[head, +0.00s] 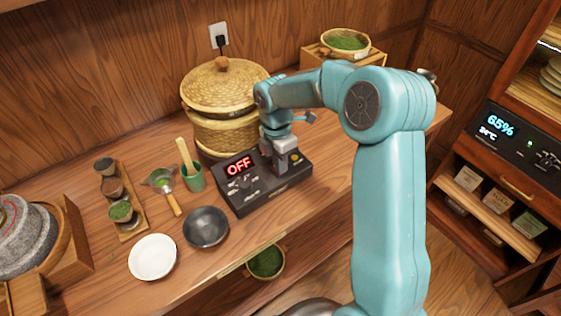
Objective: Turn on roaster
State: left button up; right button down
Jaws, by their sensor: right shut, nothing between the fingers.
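The roaster's black control box (258,200) stands near the front of the wooden counter, and its display (239,167) reads OFF in red. A woven lidded basket steamer (224,110) stands right behind the box. My right arm reaches in from the right, and my right gripper (288,165) points down over the right part of the box. Its fingers are shut with nothing seen between them. They hide part of the box top, and I cannot tell whether they touch it. My left gripper does not show.
Left of the box are a green cup (194,178) with a wooden tool, a dark bowl (206,228) and a white bowl (153,257). A stone mill (25,240) stands far left. A basket of green leaf (346,43) sits behind. A cabinet (515,140) stands at right.

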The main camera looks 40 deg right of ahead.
jog(key=shift+s+f+b, duration=0.15)
jog(key=shift+f+b, duration=0.15)
jog(key=shift+f, duration=0.1)
jog(key=shift+r, duration=0.15)
jog(key=shift+w+r+p, duration=0.2)
jog(key=shift+w+p, duration=0.1)
jog(key=shift+p, duration=0.3)
jog(key=shift+w, duration=0.25)
jog(key=shift+w+d, duration=0.1)
jog(key=shift+w, duration=0.25)
